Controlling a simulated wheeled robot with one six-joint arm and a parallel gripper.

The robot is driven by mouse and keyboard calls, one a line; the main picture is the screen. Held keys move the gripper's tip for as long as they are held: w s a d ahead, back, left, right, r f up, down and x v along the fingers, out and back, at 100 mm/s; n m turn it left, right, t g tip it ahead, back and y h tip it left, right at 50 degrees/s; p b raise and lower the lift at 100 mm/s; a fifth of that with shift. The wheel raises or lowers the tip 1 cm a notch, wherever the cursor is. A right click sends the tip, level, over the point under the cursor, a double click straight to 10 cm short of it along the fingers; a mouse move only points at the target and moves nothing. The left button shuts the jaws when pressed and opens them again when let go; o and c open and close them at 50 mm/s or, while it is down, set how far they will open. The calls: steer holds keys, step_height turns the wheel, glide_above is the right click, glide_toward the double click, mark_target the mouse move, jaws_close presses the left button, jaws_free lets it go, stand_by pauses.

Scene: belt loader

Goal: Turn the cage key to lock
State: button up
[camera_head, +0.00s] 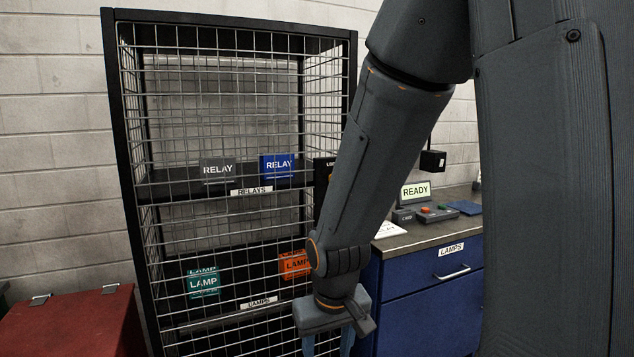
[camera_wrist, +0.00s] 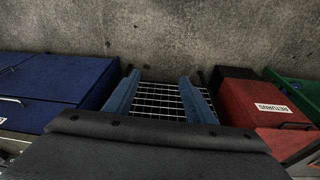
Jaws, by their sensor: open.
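The cage (camera_head: 128,190) is a tall black frame with wire mesh, standing against the wall in the head view; its front looks closed. A black box (camera_head: 324,170) with small white lettering is at its right edge, partly hidden behind my arm. I cannot make out the key. My gripper (camera_head: 328,345) hangs low in front of the cage's lower right side, cut off by the picture's bottom edge. In the wrist view my gripper (camera_wrist: 160,86) shows two blue fingers apart with nothing between them. The cage's mesh (camera_wrist: 158,104) shows beyond them.
Inside the cage are RELAY boxes (camera_head: 278,166) above and LAMP boxes (camera_head: 203,284) below. A blue cabinet (camera_head: 425,305) stands right, with a READY display (camera_head: 415,191) on its worktop. A red bin (camera_head: 75,325) stands left; it shows a RETURNS label (camera_wrist: 272,109) in the wrist view.

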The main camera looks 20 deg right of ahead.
steer(key=w+d+r+t+p, duration=0.1)
steer(key=w+d+r+t, duration=0.25)
steer(key=w, duration=0.45)
steer(key=w+d+r+t+h+p, duration=0.1)
steer(key=w+d+r+t, duration=0.15)
steer(key=w+d, duration=0.35)
steer(key=w+d+r+t+p, duration=0.15)
steer(key=w+d+r, duration=0.25)
steer(key=w, duration=0.5)
steer(key=w+d+r+t+y, duration=0.1)
steer(key=w+d+r+t, duration=0.3)
steer(key=r, duration=0.3)
steer(key=w+d+r+t+y, duration=0.1)
steer(key=w+d+r+t, duration=0.3)
steer(key=r, duration=0.2)
steer(key=w+p, duration=0.3)
steer(key=w, duration=0.4)
steer(key=shift+w+a+n, duration=0.15)
steer(key=shift+w+n, duration=0.1)
steer(key=shift+n, duration=0.15)
steer(key=shift+r, duration=0.1)
steer(key=c, duration=1)
steer(key=shift+c, duration=0.2)
